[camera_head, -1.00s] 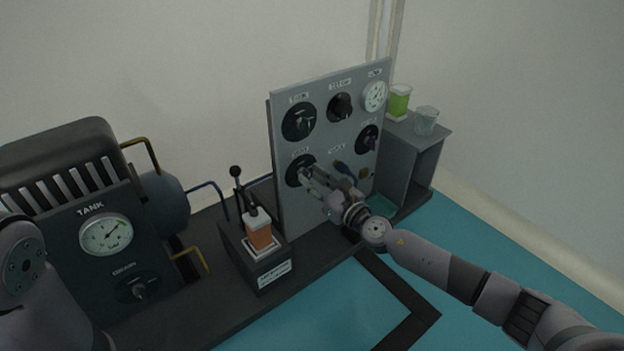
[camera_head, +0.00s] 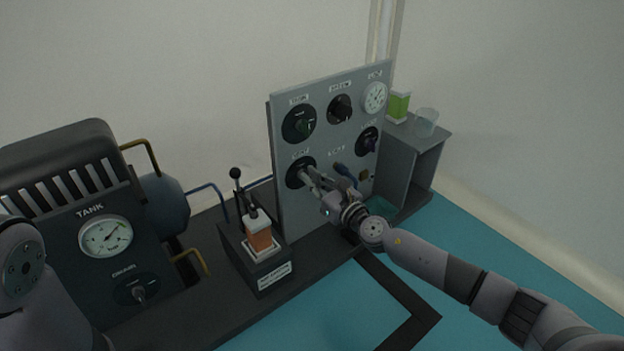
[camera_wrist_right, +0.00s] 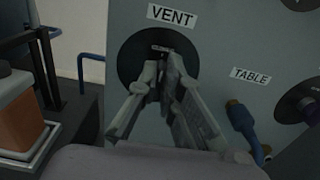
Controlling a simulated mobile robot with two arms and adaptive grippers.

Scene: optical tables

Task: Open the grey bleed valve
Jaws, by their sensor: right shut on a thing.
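The valve labelled VENT has a round black dial (camera_head: 294,174) at the lower left of the upright grey panel; in the right wrist view the dial (camera_wrist_right: 132,58) lies straight ahead. My right gripper (camera_head: 307,177) reaches it from the front right. In the right wrist view its fingertips (camera_wrist_right: 161,70) are closed on the small knob at the dial's centre. The fingers hide most of the knob, so its colour and angle are hard to tell. My left arm shows at the left edge, but its gripper is out of view.
The panel (camera_head: 285,215) carries several other dials and a gauge (camera_head: 375,96). A blue connector (camera_wrist_right: 243,122) sits right of the gripper under TABLE. A lever box (camera_head: 262,268) with an orange-and-white block stands to the left. The tank unit (camera_head: 75,270) is farther left.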

